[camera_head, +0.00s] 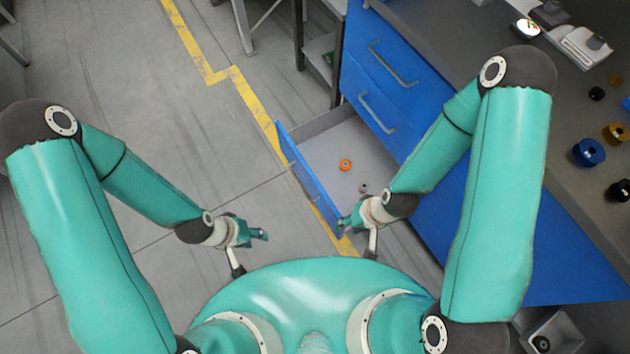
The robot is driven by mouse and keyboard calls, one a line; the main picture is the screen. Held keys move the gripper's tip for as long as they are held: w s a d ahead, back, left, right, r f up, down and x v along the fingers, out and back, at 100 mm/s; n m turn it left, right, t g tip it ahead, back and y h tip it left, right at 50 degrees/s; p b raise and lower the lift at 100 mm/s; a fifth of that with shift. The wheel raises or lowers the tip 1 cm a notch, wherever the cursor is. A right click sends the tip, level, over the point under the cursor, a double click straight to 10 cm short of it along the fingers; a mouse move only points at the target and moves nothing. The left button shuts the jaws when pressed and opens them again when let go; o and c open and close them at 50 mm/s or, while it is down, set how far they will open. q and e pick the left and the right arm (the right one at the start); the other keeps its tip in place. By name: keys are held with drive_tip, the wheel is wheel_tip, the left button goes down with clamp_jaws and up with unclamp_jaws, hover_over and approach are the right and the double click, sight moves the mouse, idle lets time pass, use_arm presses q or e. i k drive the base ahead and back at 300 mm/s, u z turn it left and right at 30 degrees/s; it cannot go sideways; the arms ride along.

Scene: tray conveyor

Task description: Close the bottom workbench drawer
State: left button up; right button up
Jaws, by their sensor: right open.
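The blue workbench (375,72) has a bottom drawer pulled out to the left. The drawer's blue front panel (307,175) stands well apart from the cabinet, and its grey inside (330,140) shows. My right gripper (357,240) is open and empty at the drawer's near end, close to the near end of the front panel; it and my arm hide part of the drawer. I cannot tell whether it touches the drawer. My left gripper (252,252) is open and empty, over the floor to the left of the front panel, apart from it.
An orange ring-like part (345,165) and a small grey part (363,188) lie in the drawer. Closed drawers with handles (378,113) sit above it. The worktop holds a blue spool (589,152) and other small parts. The floor left of the drawer is clear.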

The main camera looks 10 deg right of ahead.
sight(315, 148)
drive_tip(key=z, duration=0.3)
drive_tip(key=k, duration=1.85)
drive_tip(key=z, duration=0.4)
drive_tip(key=i, duration=1.7)
drive_tip(key=u, duration=0.35)
